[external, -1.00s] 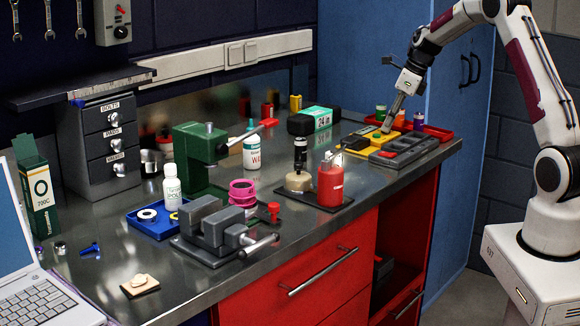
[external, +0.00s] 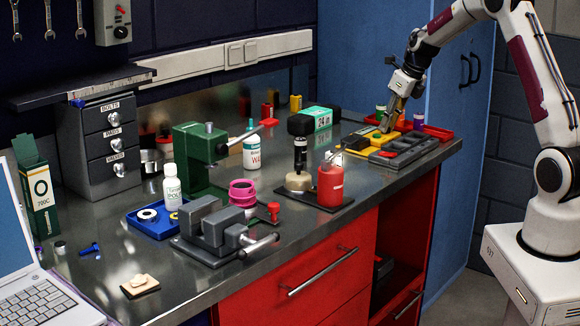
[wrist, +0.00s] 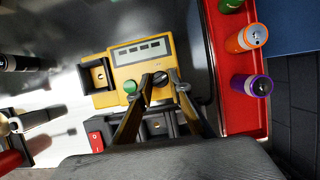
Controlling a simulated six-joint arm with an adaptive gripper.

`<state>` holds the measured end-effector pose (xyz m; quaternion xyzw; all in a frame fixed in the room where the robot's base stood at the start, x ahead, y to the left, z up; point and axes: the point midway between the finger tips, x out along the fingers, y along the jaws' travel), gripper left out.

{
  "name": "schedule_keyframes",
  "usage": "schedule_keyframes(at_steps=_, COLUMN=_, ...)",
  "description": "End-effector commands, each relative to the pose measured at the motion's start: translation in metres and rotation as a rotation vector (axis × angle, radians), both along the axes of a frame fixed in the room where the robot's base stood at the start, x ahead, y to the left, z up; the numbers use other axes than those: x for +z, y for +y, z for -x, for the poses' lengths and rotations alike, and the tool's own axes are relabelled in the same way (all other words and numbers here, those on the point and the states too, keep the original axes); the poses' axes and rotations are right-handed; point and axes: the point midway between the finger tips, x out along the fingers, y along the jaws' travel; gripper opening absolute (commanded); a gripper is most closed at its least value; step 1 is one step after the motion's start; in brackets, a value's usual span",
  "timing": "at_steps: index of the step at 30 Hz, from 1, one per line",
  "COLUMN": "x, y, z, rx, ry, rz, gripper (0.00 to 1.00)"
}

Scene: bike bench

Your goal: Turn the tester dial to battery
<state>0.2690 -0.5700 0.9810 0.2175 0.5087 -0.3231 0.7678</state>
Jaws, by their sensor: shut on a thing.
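The yellow tester (wrist: 128,58) lies on the bench, with a display strip, a green button (wrist: 131,87) and a black dial (wrist: 161,82) near its lower right edge in the wrist view. In the external view the tester (external: 369,149) is at the bench's far right, partly hidden by my gripper. My gripper (wrist: 161,78) points down at the tester, its two fingers on either side of the dial and shut on it.
A red tray (wrist: 236,100) with several coloured cans, including orange (wrist: 247,38) and purple (wrist: 251,86), stands right beside the tester. A red bottle (external: 331,184) stands to the left.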

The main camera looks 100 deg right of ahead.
Motion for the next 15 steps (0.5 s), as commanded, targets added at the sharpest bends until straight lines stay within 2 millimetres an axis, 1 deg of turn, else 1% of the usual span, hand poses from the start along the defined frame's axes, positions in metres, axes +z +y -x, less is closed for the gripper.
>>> schedule_keyframes(at_steps=10, x=-0.0003, y=0.0003, z=0.0010, rx=-0.003, ry=0.001, rz=-0.002, gripper=0.00)
schedule_keyframes(at_steps=11, x=-0.0003, y=0.0003, z=0.0010, rx=-0.002, ry=0.002, rz=-0.001, gripper=0.21)
schedule_keyframes(at_steps=12, x=-0.0004, y=0.0003, z=0.0010, rx=-0.002, ry=0.002, rz=-0.001, gripper=0.32)
schedule_keyframes(at_steps=13, x=-0.0004, y=0.0002, z=0.0009, rx=-0.002, ry=0.002, rz=-0.001, gripper=0.35)
schedule_keyframes(at_steps=15, x=-0.0003, y=0.0003, z=0.0008, rx=-0.002, ry=0.001, rz=-0.001, gripper=0.35)
